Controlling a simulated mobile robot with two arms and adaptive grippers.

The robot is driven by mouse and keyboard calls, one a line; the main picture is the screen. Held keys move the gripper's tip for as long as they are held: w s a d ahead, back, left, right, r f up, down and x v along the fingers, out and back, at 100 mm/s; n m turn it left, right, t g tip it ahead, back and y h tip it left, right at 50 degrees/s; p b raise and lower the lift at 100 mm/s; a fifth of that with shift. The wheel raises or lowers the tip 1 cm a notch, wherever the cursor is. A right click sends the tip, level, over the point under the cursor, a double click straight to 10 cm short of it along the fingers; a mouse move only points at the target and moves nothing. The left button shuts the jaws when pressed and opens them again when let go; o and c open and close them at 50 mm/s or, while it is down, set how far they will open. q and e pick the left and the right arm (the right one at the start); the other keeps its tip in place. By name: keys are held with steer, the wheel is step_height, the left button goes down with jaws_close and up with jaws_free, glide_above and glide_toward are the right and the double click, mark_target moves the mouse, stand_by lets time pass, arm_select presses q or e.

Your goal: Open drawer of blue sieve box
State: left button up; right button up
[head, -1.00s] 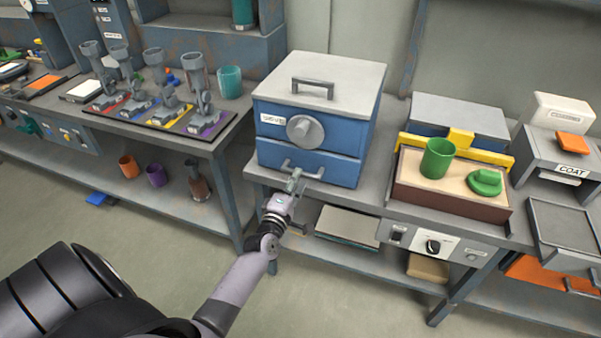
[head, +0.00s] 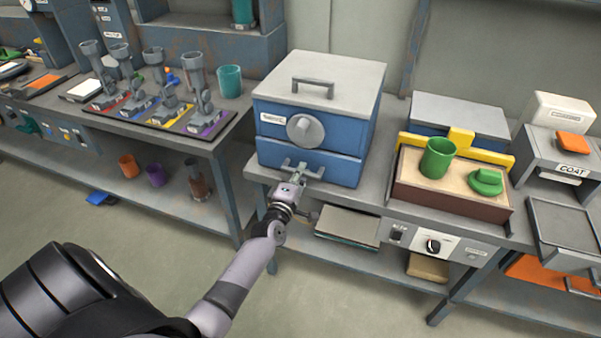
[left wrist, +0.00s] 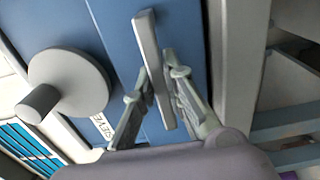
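The blue sieve box (head: 265,130) stands on the bench with its grey lid, front knob and low front drawer (head: 342,171). The drawer looks closed, its front level with the box face. My left gripper (head: 299,172) is at the grey drawer handle (head: 317,175). In the left wrist view the handle bar (left wrist: 150,40) runs between the two fingers of my left gripper (left wrist: 160,75). My right gripper is out of view.
A sand tray (head: 415,188) with a green cup (head: 437,157) stands to the right of the box. A rack (head: 205,133) of grey tools and a teal cup (head: 229,81) stand to the left. The floor before the bench is clear.

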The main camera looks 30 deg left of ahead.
arm_select(q)
jaws_close()
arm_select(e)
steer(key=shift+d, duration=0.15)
arm_select(q)
steer(key=shift+s, duration=0.1)
